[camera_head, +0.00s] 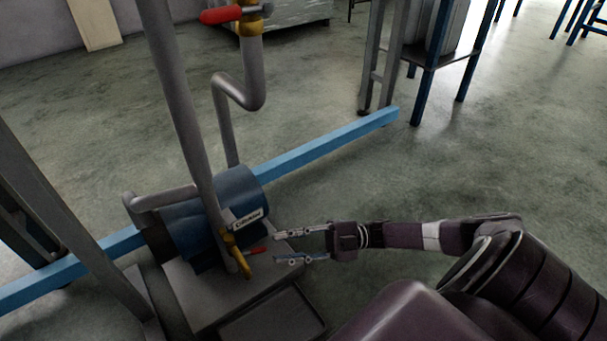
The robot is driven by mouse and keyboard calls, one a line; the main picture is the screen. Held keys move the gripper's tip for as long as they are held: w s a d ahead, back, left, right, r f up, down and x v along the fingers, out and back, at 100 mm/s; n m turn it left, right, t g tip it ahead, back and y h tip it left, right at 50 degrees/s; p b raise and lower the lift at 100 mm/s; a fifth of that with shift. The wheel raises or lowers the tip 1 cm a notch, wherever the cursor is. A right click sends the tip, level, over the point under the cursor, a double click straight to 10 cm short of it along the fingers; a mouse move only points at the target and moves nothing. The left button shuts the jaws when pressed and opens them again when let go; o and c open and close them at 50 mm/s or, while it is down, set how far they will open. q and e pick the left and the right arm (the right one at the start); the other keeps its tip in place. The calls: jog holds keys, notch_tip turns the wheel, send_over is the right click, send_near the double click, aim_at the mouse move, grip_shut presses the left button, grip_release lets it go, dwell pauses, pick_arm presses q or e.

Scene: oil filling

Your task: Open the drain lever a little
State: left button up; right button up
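A small lever with a red tip (257,250) sticks out to the right from a yellow valve (236,252) low on the pipework, and I take it as the drain lever. My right gripper (276,248) comes in from the right, with its two fingers apart and pointing left at the lever. The red tip shows just left of the fingertips, and I see no clear contact. My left gripper is not in view. A larger red lever (221,15) sits on a brass valve (251,24) at the top.
A blue cylindrical tank (190,232) with a white label (249,218) sits behind the lower valve on a grey base (196,288). A vertical grey pipe (178,90) rises beside it. A blue floor beam (325,144) runs behind. Open floor (480,165) lies to the right.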

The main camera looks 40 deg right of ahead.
jog(key=v, duration=0.5)
jog(key=shift+s+d+f, duration=0.1)
jog(key=shift+s+d, duration=0.05)
jog(key=shift+d, duration=0.2)
jog(key=shift+a, duration=0.1)
